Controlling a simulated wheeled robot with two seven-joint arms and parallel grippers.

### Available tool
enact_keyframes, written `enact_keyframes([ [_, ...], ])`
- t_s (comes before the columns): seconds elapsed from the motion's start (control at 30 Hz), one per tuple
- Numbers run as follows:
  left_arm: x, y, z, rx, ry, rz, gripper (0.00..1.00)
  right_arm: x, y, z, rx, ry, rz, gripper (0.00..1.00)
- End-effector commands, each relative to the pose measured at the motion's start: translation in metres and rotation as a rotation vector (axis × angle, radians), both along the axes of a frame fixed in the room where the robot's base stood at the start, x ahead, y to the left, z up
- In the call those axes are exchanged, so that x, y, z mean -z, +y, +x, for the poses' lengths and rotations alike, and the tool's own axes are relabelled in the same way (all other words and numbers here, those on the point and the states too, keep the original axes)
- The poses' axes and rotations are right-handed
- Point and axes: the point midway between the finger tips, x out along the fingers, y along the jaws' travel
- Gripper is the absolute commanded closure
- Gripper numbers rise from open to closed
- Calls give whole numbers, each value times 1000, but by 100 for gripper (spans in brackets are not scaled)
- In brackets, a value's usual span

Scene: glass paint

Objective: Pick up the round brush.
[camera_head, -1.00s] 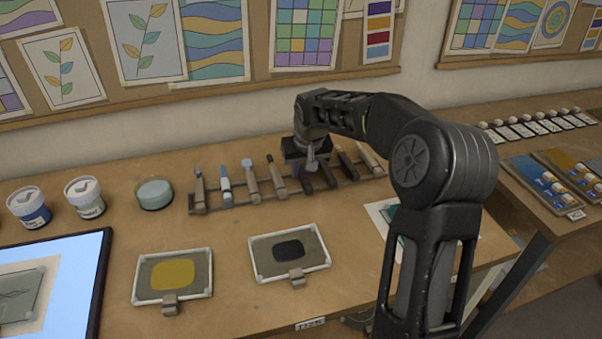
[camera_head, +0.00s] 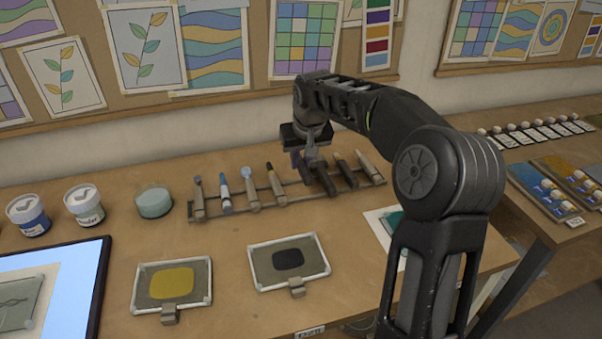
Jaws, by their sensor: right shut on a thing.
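My right gripper (camera_head: 307,163) reaches in from the right over the tool rack (camera_head: 290,202) on the wooden table. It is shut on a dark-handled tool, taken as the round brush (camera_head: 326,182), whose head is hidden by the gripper. The handle slants down toward the rack; I cannot tell whether it still touches it. Other tools lean side by side in the rack: several to the left, among them a blue-and-white one (camera_head: 224,192), and two to the right, a dark one (camera_head: 347,173) and a light one (camera_head: 369,167). My left gripper is out of view.
Paint jars (camera_head: 84,205) and a round teal pot (camera_head: 154,201) stand left of the rack. In front lie a yellow-paint tray (camera_head: 142,302) and a black-paint tray (camera_head: 262,281). A screen (camera_head: 70,285) is at front left. A side table (camera_head: 590,222) stands right.

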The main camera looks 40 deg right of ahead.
Motion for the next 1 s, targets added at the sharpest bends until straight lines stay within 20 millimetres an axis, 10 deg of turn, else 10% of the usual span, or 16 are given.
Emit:
enact_keyframes([
  [0.3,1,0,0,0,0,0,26,-48,0,0,0,-2,0,100],
  [1.0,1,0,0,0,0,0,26,-49,0,0,0,0,0,100],
])
